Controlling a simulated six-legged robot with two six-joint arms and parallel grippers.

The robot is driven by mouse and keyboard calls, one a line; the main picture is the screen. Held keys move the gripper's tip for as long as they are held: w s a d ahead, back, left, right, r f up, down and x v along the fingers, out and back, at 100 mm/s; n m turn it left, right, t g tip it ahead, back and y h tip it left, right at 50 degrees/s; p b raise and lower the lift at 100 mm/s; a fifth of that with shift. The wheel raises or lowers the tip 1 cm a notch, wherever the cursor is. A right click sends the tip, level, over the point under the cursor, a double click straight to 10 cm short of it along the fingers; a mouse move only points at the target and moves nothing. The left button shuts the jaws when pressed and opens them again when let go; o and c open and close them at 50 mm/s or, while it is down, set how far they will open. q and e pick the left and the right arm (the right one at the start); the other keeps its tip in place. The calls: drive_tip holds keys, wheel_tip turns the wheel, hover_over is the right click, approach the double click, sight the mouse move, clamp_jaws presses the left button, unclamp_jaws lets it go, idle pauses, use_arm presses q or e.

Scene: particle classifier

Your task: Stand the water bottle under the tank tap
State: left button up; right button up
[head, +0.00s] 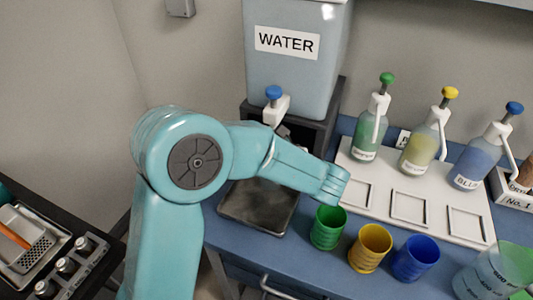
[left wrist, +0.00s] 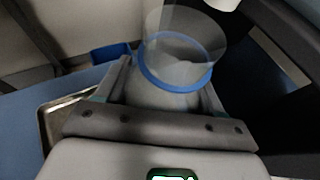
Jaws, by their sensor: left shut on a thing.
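The pale blue tank (head: 298,75) labelled WATER stands at the back of the bench. Its white tap (head: 276,108) with a blue knob sticks out above a dark metal tray (head: 258,208). In the left wrist view, my left gripper (left wrist: 165,95) is shut on a clear water bottle (left wrist: 185,58) with a blue ring, one finger on each side. In the head view my teal left arm crosses in front of the tap area and hides most of the gripper and the bottle. I cannot tell whether the bottle touches the tray. My right gripper is not in view.
Green (head: 328,228), yellow (head: 370,247) and blue (head: 414,258) cups stand along the bench front. A white board (head: 378,210) behind them holds green (head: 371,130), yellow (head: 424,140) and blue (head: 482,155) pump bottles. A clear beaker (head: 490,272) stands at lower right.

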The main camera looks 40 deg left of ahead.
use_arm(q)
drive_tip(key=o, duration=1.1)
drive_tip(key=shift+o, duration=0.2)
drive_tip(key=shift+r+p, duration=0.15)
drive_tip(key=shift+p, duration=0.15)
drive_tip(key=v, duration=1.2)
drive_tip(key=shift+s+d, duration=0.1)
